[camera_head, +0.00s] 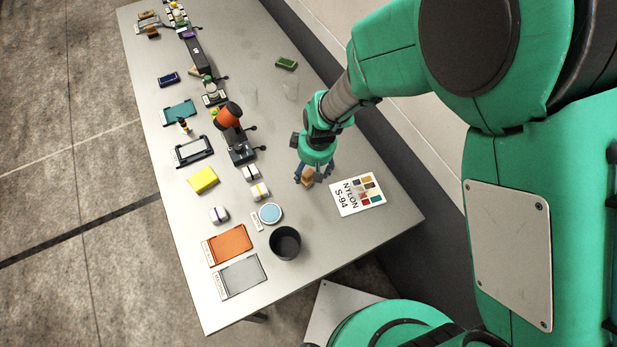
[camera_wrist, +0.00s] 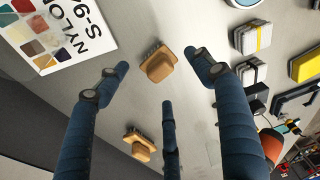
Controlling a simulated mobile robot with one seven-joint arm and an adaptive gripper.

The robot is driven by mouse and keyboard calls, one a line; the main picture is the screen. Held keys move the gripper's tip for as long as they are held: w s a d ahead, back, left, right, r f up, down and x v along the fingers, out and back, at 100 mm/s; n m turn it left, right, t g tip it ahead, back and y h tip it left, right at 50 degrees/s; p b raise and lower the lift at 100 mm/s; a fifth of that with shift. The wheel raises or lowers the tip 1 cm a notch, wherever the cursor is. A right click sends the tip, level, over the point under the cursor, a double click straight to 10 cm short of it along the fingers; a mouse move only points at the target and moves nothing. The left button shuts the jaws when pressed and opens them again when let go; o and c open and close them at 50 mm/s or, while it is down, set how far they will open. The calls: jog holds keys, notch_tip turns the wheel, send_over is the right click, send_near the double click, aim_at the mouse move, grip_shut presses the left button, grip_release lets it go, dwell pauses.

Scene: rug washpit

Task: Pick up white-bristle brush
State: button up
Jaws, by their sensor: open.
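In the wrist view, a tan-backed brush (camera_wrist: 156,66) lies on the grey table between the spread fingertips, its bristles along its upper-left side. I cannot tell clearly which has white bristles. My gripper (camera_wrist: 160,76) has three blue fingers, open and empty, pointing down at the table around the first brush; contact is not visible. In the head view my gripper (camera_head: 312,176) hangs low over the table, and a tan brush (camera_head: 307,182) shows at its fingertips. The other brush is not clear there.
A NYLON S-94 swatch card (camera_head: 358,195) lies right of my gripper. A dark cup (camera_head: 285,242), a blue disc (camera_head: 270,213) and yellow-banded blocks (camera_head: 260,191) are nearby. An orange-topped device (camera_head: 229,117) stands left. The table (camera_head: 325,245) is bare below the card.

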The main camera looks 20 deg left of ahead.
aim_at(309, 173)
jog(key=shift+f, duration=0.1)
jog(key=shift+w+a+f+b, duration=0.15)
jog(key=shift+a+f+b, duration=0.1)
jog(key=shift+f, duration=1)
jog(key=shift+w+a+f+b, duration=0.1)
jog(key=shift+f+b, duration=0.1)
jog(key=shift+f, duration=1.05)
jog(key=c, duration=1.4)
